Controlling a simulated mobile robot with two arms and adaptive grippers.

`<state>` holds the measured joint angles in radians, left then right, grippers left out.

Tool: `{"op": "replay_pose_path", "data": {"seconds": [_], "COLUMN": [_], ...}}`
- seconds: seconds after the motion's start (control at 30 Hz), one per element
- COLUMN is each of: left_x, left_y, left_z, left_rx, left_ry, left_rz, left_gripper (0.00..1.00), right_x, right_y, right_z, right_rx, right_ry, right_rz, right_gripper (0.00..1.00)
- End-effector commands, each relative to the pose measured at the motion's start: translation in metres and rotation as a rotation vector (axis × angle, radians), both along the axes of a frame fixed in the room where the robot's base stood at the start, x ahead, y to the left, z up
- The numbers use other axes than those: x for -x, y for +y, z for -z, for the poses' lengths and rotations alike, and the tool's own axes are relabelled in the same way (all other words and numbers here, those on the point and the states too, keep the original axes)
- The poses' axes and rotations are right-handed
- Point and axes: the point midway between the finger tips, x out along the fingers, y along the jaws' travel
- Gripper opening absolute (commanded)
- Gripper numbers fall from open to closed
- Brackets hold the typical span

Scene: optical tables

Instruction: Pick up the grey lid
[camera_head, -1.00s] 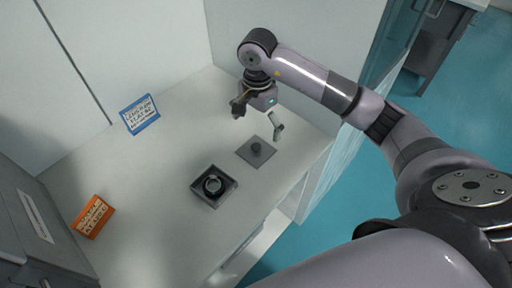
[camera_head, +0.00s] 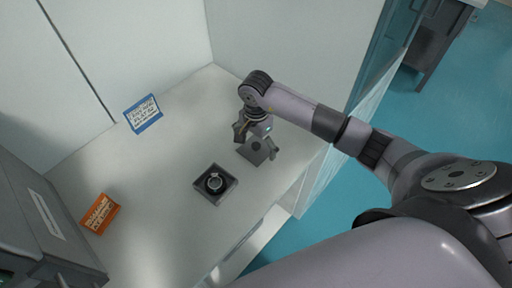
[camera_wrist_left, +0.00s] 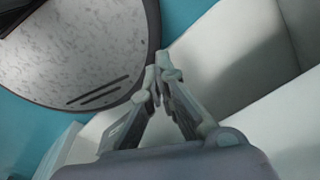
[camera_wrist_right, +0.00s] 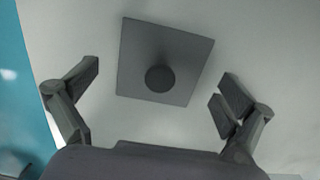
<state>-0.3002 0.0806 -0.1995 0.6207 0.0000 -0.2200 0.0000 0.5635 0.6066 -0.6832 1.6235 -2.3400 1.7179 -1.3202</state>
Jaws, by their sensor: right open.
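The grey lid (camera_head: 262,154) is a flat square plate with a round dark knob, lying on the white table. In the right wrist view the lid (camera_wrist_right: 190,56) is ahead of and between the fingers, its knob (camera_wrist_right: 159,78) facing the camera. My right gripper (camera_head: 257,145) is open and empty, above the lid; in its wrist view the fingers (camera_wrist_right: 162,97) are spread wide either side, touching nothing. My left gripper (camera_wrist_left: 158,82) shows only in its own wrist view, with its fingertips close together and nothing seen between them.
An open grey square box (camera_head: 230,188) with a round ringed part inside stands near the lid. A blue-framed sign (camera_head: 143,114) and an orange sign (camera_head: 101,213) stand on the table (camera_head: 165,180). A grey cabinet (camera_head: 45,225) is at the left; a clear panel borders the right side.

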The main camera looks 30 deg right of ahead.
Motion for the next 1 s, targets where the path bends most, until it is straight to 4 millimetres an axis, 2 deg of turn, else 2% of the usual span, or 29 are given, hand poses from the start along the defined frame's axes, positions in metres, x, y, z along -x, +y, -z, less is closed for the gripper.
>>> {"op": "replay_pose_path", "data": {"seconds": [0.07, 1.0], "left_x": [0.0, 0.0002], "left_y": [-0.0002, -0.0007], "left_z": [0.0001, 0.0002], "left_rx": [0.0, 0.001], "left_ry": [0.0, 0.0], "left_rz": [0.0, 0.001], "left_gripper": [0.0, 0.0], "right_x": [-0.0001, 0.0001], "right_y": [-0.0002, -0.0003], "right_z": [-0.0002, 0.0], "right_rx": [0.0, 0.0], "right_ry": [0.0, 0.001], "right_rz": [0.0, 0.0], "right_gripper": [0.93, 0.3]}}
